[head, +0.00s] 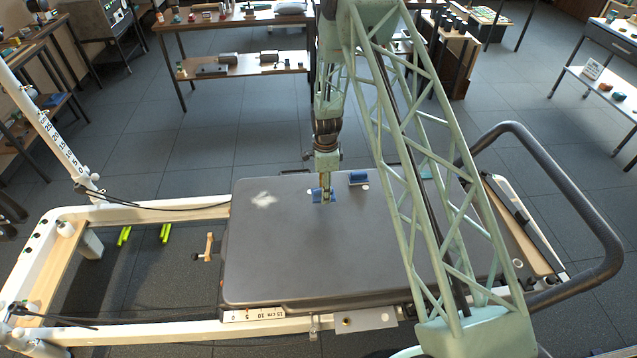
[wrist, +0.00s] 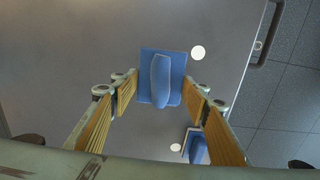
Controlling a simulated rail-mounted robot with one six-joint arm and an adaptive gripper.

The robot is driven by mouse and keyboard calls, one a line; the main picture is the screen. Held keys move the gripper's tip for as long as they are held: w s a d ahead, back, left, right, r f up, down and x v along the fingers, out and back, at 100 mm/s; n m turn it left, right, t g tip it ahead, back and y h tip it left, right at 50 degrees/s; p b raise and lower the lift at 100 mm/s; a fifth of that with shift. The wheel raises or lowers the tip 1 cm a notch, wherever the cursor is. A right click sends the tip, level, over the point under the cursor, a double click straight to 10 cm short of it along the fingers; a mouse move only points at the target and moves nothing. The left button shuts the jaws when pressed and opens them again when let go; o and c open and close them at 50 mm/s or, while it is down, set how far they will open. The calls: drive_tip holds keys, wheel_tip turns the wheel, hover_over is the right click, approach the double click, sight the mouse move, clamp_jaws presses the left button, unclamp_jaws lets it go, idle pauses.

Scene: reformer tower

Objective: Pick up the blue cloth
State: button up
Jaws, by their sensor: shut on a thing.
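My gripper (head: 324,192) points down over the grey padded carriage top and is shut on the blue cloth (head: 316,195). In the wrist view the cloth (wrist: 162,75) shows as a flat blue piece with a raised fold, between the two yellow-padded fingers of my gripper (wrist: 161,88). The fingers partly hide it in the head view. I cannot tell whether it touches the carriage or is just above it.
The grey carriage (head: 280,260) sits on a white-framed reformer with a dark curved bar (head: 575,190) at the right. A pale smudge (head: 263,200) marks the carriage left of my gripper. White discs (wrist: 198,53) lie near the blue items. Benches (head: 240,65) stand behind.

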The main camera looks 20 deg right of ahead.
drive_tip(key=shift+s+d+r, duration=0.1)
drive_tip(key=shift+s+d, duration=0.15)
drive_tip(key=shift+s, duration=0.65)
drive_tip(key=shift+s+d, duration=0.2)
drive_tip(key=shift+s, duration=0.65)
drive_tip(key=shift+o, duration=0.7)
drive_tip(key=shift+c, duration=0.3)
